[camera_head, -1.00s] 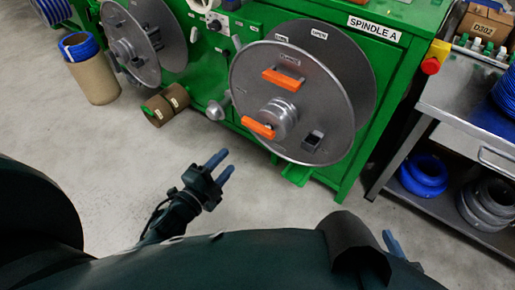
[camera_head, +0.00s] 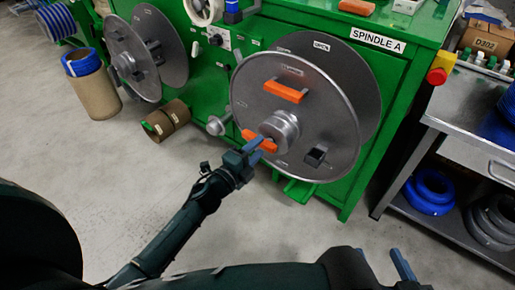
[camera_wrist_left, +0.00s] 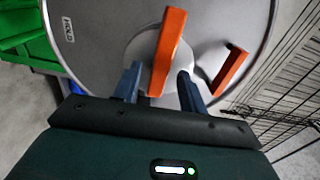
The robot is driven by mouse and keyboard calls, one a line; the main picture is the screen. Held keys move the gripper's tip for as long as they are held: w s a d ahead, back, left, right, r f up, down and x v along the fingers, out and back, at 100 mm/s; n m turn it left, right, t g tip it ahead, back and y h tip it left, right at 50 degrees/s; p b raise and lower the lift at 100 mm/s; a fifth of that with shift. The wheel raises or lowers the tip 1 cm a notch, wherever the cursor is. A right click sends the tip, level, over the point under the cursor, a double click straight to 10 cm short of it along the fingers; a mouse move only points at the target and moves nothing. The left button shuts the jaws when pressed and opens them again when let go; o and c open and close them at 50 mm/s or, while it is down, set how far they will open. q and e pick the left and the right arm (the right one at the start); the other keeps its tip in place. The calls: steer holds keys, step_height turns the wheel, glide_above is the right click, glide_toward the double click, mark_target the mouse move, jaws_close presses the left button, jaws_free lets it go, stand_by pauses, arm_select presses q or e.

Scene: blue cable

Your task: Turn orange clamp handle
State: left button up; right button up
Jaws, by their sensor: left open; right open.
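The metal spindle disc (camera_head: 335,110) on the green machine carries two orange handles. One orange handle (camera_head: 259,141) crosses the disc's central hub (camera_head: 281,127); I take it as the clamp handle. The other orange handle (camera_head: 285,91) stands higher on the disc face. My left gripper (camera_head: 263,147) is at the hub handle, fingers pointing at the disc. In the left wrist view the hub handle (camera_wrist_left: 168,48) stands between the two open blue fingers (camera_wrist_left: 159,87), with gaps visible on both sides. My right gripper (camera_head: 402,265) is open and empty at the bottom right, partly hidden.
A second reel (camera_head: 135,60) is on the machine's left. A grey metal cart (camera_head: 470,125) with cable coils (camera_head: 428,190) stands right. The floor before the machine is clear.

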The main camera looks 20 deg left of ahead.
arm_select(q)
steer(key=shift+w+d, duration=0.2)
steer(key=shift+w, duration=0.3)
jaws_close()
stand_by(0.3)
